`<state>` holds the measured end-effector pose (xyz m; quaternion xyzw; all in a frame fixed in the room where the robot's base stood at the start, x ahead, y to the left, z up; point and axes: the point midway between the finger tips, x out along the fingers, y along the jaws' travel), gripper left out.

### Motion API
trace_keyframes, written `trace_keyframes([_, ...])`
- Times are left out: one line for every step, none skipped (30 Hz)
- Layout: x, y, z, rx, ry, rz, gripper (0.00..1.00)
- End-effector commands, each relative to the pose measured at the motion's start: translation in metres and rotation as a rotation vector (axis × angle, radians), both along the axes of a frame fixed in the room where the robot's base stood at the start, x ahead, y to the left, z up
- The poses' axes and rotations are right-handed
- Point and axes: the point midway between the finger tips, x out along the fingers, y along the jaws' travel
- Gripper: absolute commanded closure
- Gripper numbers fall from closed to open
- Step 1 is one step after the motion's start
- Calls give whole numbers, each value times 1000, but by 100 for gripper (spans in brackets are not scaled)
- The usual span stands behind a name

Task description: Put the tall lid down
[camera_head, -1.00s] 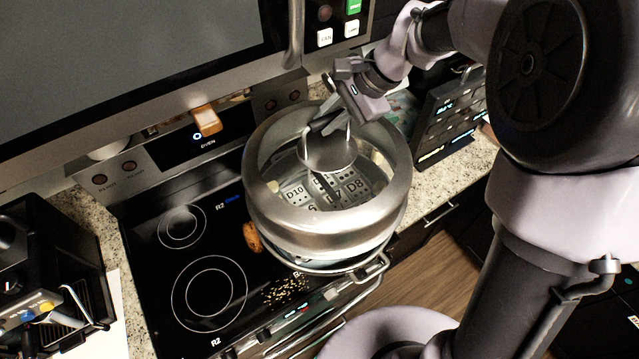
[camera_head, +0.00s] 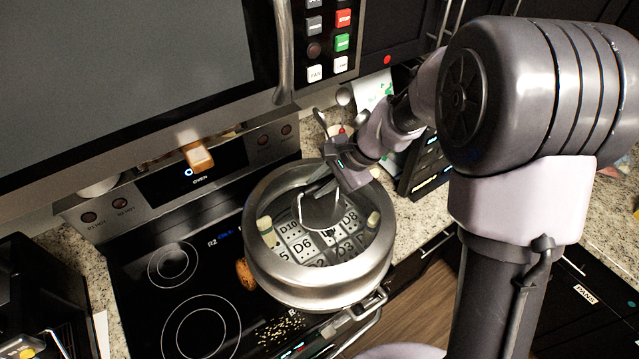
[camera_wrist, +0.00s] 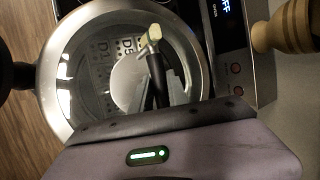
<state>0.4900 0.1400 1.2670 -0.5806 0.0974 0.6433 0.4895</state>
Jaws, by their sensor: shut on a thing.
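The tall lid (camera_head: 318,287) has a broad shiny metal wall and a see-through top with a round metal plate and handle in the middle. It is over the right side of the stove, roughly level. My gripper (camera_head: 318,190) is above its centre, shut on the handle. A pot or its metal side handle (camera_head: 374,298) shows at the lid's lower right; most of what lies under the lid is hidden, so I cannot tell if they touch. The wrist view shows the lid's rim (camera_wrist: 62,88) and my gripper (camera_wrist: 160,90) at the handle.
Labelled tiles show through the lid. A brown lump (camera_head: 244,273) lies left of the lid, and scattered small grains (camera_head: 281,331) lie in front. The black stovetop (camera_head: 215,265) is mostly clear at left. The microwave (camera_head: 130,80) overhangs behind.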

Motion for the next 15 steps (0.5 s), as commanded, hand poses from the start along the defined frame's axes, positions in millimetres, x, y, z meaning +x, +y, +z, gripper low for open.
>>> trace_keyframes([0,0,-1,0,0,0,74])
trace_keyframes([0,0,0,0,0,0,69])
trace_keyframes([0,0,0,0,0,0,61])
trace_keyframes([0,0,0,0,0,0,58])
trace_keyframes([0,0,0,0,0,0,58])
trace_keyframes([0,0,0,0,0,0,58])
trace_keyframes([0,0,0,0,0,0,58])
trace_keyframes([0,0,0,0,0,0,58])
trace_keyframes([0,0,0,0,0,0,58])
trace_keyframes([0,0,0,0,0,0,58])
trace_keyframes([0,0,0,0,0,0,58])
trace_keyframes([0,0,0,0,0,0,58])
trace_keyframes([0,0,2,0,0,0,58])
trace_keyframes([0,-2,4,1,-1,0,58])
trace_keyframes([-1,-5,10,0,-2,0,58])
